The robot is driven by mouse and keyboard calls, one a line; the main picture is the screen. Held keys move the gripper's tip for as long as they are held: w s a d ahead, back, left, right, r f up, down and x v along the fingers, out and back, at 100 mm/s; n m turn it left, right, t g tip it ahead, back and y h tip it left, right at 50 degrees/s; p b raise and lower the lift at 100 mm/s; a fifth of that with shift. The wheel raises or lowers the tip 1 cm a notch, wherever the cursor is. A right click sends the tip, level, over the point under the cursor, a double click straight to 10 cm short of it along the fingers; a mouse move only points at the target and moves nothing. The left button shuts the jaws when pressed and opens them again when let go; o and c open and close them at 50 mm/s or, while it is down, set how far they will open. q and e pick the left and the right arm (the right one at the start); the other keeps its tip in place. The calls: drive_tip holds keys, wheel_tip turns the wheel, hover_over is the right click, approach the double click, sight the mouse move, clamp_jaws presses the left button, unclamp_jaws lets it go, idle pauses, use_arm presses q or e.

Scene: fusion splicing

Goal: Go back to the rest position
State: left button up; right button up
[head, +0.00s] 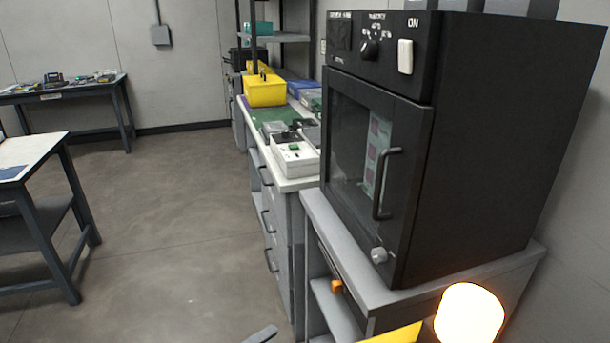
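Neither of my grippers can be made out in the head view. A small grey piece (262,335) pokes in at the bottom edge, and I cannot tell what it belongs to. A black oven-like cabinet (500,150) stands close by on the right, on a grey stand (345,240). Its glass door (350,150) with a black bar handle (385,184) appears shut. A printed sheet or panel (375,155) shows behind the glass.
A glowing orange-white lamp (470,316) and a yellow surface (396,335) are at bottom right. A long bench (298,182) holds a white device (294,158) and a yellow case (264,89). Tables stand left (30,158) and far left (100,86). The floor (180,220) between is clear.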

use_arm(q)
drive_tip(key=s+a+f+m+g+y+p, duration=0.1)
drive_tip(key=s+a+f+m+y+p, duration=0.15)
drive_tip(key=f, duration=0.85)
drive_tip(key=s+a+f+m+g+y+p, duration=0.15)
drive_tip(key=s+a+f+y, duration=0.25)
drive_tip(key=f, duration=0.7)
drive_tip(key=s+a+f+m+g+y+p, duration=0.1)
drive_tip(key=s+f+m+g+y+p, duration=0.1)
drive_tip(key=s+f, duration=0.6)
drive_tip(key=s+a+f+m+g+y+p, duration=0.1)
drive_tip(key=s+f+m, duration=0.3)
drive_tip(key=s+f, duration=0.4)
drive_tip(key=s+g+y, duration=0.1)
drive_tip(key=s, duration=0.3)
drive_tip(key=shift+s+a+p, duration=0.25)
drive_tip(key=shift+a+p, duration=0.15)
use_arm(e)
wheel_tip(320, 180, down, 11)
drive_tip(key=a+t, duration=0.2)
drive_tip(key=shift+r+y, duration=0.2)
drive_tip(key=shift+y, duration=0.2)
use_arm(q)
drive_tip(key=shift+f, duration=0.1)
use_arm(e)
drive_tip(key=shift+w, duration=0.1)
